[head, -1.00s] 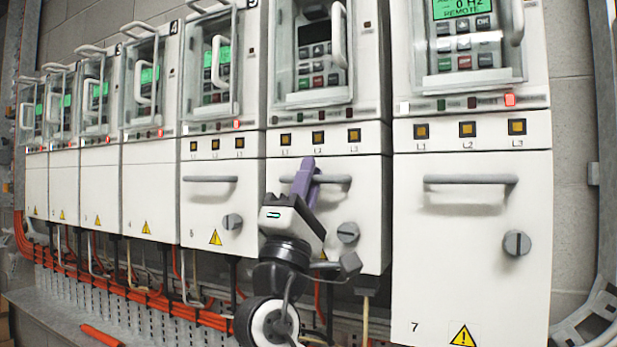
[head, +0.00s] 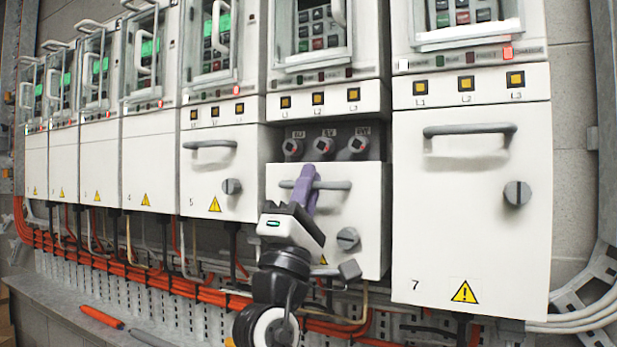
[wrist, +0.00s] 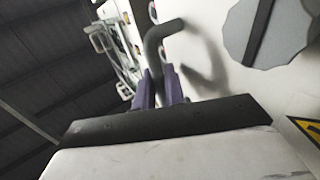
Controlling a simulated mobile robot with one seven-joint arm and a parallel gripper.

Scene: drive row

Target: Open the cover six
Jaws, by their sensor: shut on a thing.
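Cover six (head: 300,232) is the white front panel between cover five and cover seven. The handle (wrist: 160,40) also shows between the fingers in the wrist view. The cover's round knob (head: 347,238) is at the right of the panel. My wrist hides part of its lower left.
Cover seven (head: 470,235) at the right and cover five (head: 213,150) at the left are closed. Orange cables (head: 150,287) run below the row. A ledge (head: 60,310) with an orange tool (head: 101,317) is at the lower left.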

